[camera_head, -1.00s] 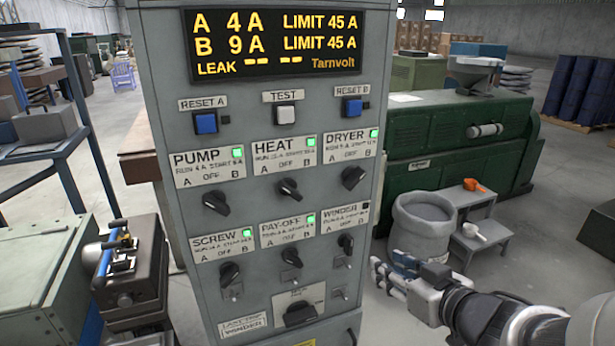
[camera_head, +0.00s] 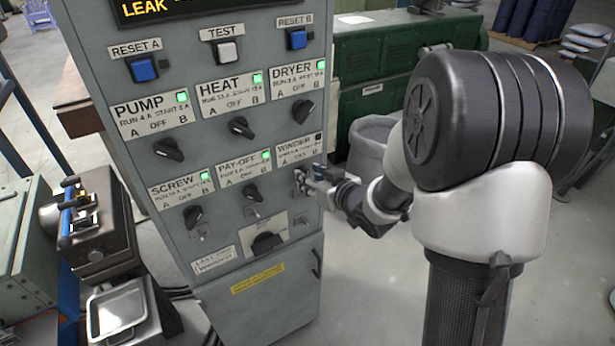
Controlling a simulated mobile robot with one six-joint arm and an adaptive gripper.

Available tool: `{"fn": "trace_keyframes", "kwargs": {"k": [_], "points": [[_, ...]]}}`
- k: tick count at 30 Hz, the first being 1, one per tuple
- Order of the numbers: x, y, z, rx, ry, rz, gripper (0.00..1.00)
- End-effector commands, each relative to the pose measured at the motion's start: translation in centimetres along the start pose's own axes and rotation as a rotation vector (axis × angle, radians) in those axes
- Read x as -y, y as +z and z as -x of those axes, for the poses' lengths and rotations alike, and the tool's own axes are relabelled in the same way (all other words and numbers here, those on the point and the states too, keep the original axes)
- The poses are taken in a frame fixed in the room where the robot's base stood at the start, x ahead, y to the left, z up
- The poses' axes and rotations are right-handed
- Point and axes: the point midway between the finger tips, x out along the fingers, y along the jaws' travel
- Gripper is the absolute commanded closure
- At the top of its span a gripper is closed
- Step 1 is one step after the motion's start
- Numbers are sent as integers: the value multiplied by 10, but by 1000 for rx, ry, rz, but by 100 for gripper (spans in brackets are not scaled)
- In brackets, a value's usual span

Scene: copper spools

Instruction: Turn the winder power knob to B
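The grey control panel (camera_head: 215,232) fills the left and middle of the view. The WINDER label (camera_head: 297,150) is at the right of its lower knob row, with a dark lamp (camera_head: 319,137) at its corner. My gripper (camera_head: 305,180) is right in front of the winder knob's place, below the label. Its fingers cover the knob, so I cannot see the knob's pointing direction. The fingers look at or very near the panel face; whether they touch or grip the knob is too small to tell.
The pay-off knob (camera_head: 251,193) and dryer knob (camera_head: 303,110) are close by. The pump, heat, dryer, screw and pay-off lamps are green. A large black knob (camera_head: 267,243) sits lower down. A grey bin (camera_head: 372,146) stands behind my arm. Open floor lies to the right.

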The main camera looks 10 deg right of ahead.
Motion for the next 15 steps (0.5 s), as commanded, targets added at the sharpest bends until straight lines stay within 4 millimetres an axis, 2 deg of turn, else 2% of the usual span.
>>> {"fn": "trace_keyframes", "kwargs": {"k": [1,6,15], "points": [[1,1,-7,0,-2,0,68],[0,0,-18,0,0,-1,68],[0,-1,-20,0,0,-1,68]]}}
